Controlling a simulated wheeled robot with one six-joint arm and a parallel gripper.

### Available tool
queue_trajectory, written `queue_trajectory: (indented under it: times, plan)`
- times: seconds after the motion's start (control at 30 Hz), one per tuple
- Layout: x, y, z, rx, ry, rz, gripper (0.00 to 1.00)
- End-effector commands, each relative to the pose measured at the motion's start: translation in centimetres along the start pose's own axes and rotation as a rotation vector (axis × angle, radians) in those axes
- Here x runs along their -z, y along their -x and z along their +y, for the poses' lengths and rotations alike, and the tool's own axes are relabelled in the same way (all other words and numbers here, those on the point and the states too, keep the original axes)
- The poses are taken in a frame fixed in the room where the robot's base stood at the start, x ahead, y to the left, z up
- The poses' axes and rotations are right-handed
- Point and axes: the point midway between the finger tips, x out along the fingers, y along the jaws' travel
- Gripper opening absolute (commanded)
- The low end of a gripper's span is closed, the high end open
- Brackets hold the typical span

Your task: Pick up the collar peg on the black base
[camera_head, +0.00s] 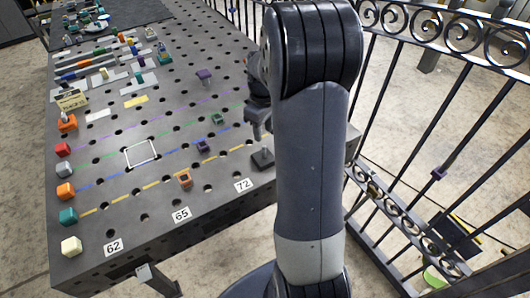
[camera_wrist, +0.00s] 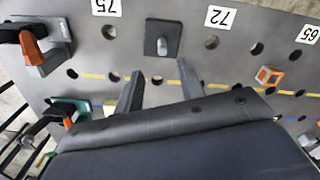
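The collar peg (camera_head: 262,152) stands upright on its black base (camera_head: 264,163) near the right edge of the table, partly beside my arm. In the wrist view the peg (camera_wrist: 162,45) shows as a small grey post on the dark square base (camera_wrist: 174,30), beyond my fingertips. My gripper (camera_wrist: 159,80) is open and empty, with its two fingers apart and pointing toward the base. In the head view my gripper (camera_head: 259,127) hangs above and a little behind the peg, not touching it; my arm hides part of it.
The perforated table (camera_head: 120,200) carries an orange open block (camera_head: 185,180), purple and green pieces, and coloured blocks along its left edge. In the wrist view, a grey fixture with an orange part (camera_wrist: 34,45) stands at left. A black scroll fence (camera_head: 450,100) runs along the right.

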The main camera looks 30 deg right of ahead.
Motion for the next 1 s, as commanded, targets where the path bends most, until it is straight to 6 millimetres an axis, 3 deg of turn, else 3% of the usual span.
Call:
queue_trajectory:
  times: [0.1, 0.37, 0.63, 1.0]
  plan:
    - [0.0, -1.9, -0.1, 0.002, 0.0, -0.003, 0.37]
    - [-0.2, -3.9, -0.3, 0.002, -0.001, -0.002, 0.37]
    - [-0.6, -7.5, -0.6, 0.002, -0.001, -0.002, 0.37]
    - [-0.6, -8.2, -0.5, -0.001, -0.001, 0.001, 0.34]
